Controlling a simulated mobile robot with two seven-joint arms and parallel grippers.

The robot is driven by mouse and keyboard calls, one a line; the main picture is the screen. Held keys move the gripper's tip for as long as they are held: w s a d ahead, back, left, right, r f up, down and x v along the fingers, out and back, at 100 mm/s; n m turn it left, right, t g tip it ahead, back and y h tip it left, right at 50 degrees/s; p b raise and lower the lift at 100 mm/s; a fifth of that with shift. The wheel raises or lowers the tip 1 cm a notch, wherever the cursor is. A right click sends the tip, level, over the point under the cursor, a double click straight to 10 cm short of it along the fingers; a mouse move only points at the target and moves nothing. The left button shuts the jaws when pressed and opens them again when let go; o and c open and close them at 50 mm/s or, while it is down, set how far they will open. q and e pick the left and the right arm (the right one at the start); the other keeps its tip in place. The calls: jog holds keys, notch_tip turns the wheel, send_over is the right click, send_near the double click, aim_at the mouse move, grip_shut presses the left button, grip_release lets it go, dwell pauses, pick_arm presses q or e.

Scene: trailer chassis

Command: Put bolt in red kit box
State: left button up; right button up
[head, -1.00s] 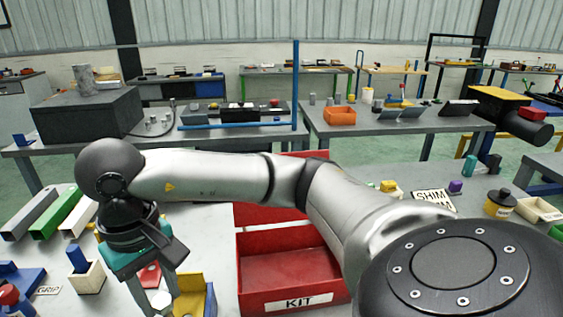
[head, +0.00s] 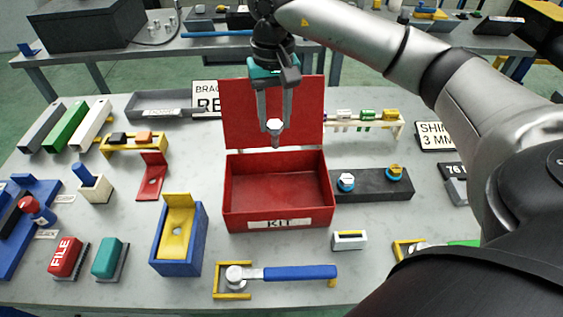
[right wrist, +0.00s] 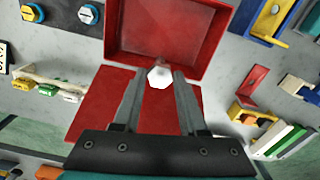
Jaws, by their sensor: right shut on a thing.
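The bolt (head: 274,128), with a pale hex head and a darker shank pointing down, is pinched between the fingertips of my right gripper (head: 274,117). The gripper points down and holds the bolt above the rear part of the red kit box (head: 277,223), in front of its raised lid (head: 240,112). The box is open and its visible interior is empty. In the right wrist view the bolt's hex head (right wrist: 159,77) shows between the fingertips, with the box (right wrist: 165,60) beyond it. My left gripper is not in view.
Right of the box is a dark block with blue-ringed knobs (head: 372,184). A blue bin with a yellow insert (head: 180,240) stands at the left. A blue-handled ratchet (head: 290,272) lies in front.

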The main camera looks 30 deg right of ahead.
aim_at(275, 124)
notch_tip(275, 124, down, 15)
jog(key=shift+f, duration=0.1)
dwell(0.3)
jog(key=shift+f, duration=0.15)
jog(key=o, duration=1.1)
notch_tip(275, 124, up, 12)
jog(key=shift+r, duration=0.25)
